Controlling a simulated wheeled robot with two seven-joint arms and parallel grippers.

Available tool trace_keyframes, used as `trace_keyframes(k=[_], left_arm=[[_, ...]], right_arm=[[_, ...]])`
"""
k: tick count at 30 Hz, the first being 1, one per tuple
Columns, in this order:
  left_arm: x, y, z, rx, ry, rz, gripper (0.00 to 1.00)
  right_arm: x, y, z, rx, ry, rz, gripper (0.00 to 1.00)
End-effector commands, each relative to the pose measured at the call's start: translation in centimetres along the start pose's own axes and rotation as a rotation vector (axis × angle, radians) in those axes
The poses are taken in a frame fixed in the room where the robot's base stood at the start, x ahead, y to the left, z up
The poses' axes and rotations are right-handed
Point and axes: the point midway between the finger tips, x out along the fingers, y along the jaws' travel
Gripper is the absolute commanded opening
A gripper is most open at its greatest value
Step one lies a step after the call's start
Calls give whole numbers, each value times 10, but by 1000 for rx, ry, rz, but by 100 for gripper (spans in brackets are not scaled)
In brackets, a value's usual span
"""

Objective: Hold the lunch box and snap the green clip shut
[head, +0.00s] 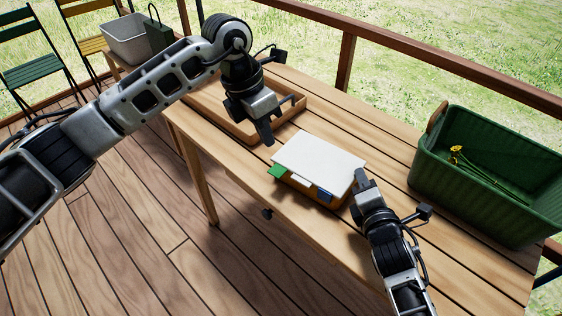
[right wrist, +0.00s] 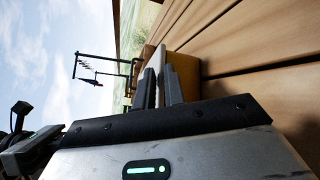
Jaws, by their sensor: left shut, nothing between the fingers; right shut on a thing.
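The lunch box (head: 297,183) sits on the wooden table, with a white lid (head: 320,163) over an orange-yellow body. The green clip (head: 276,171) sticks out at the box's left front corner. A blue clip (head: 324,196) shows on the front side. My left gripper (head: 268,137) points down just behind and left of the lid, shut and empty, apart from the green clip. My right gripper (head: 359,182) is shut on the lunch box at its right edge. In the right wrist view the fingers (right wrist: 162,88) close on the box's edge (right wrist: 185,75).
A brown tray (head: 290,120) lies on the table behind my left gripper. A wooden railing (head: 440,60) runs behind the table. The table's front edge is close to the box.

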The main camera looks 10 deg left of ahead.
Motion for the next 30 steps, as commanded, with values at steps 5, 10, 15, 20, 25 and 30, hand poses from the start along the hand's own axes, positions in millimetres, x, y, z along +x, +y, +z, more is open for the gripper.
trace_keyframes(k=[5, 10, 15, 20, 25, 30], left_arm=[[-7, -5, 11, -431, 55, 32, 0], [-15, -9, 19, -859, 92, 94, 0], [-25, -10, 26, -1282, 100, 183, 0], [-33, -11, 30, -1611, 79, 264, 0], [-39, -11, 33, -1824, 53, 320, 0], [-40, -11, 33, -1896, 41, 337, 0]], right_arm=[[-3, -14, -9, -2, 17, -33, 0], [-3, -13, -10, -2, 18, -33, 0], [-3, -13, -10, -2, 18, -33, 0], [-2, -13, -10, -2, 18, -33, 0], [-2, -13, -10, -2, 18, -33, 0], [-2, -13, -10, -1, 18, -33, 0]])
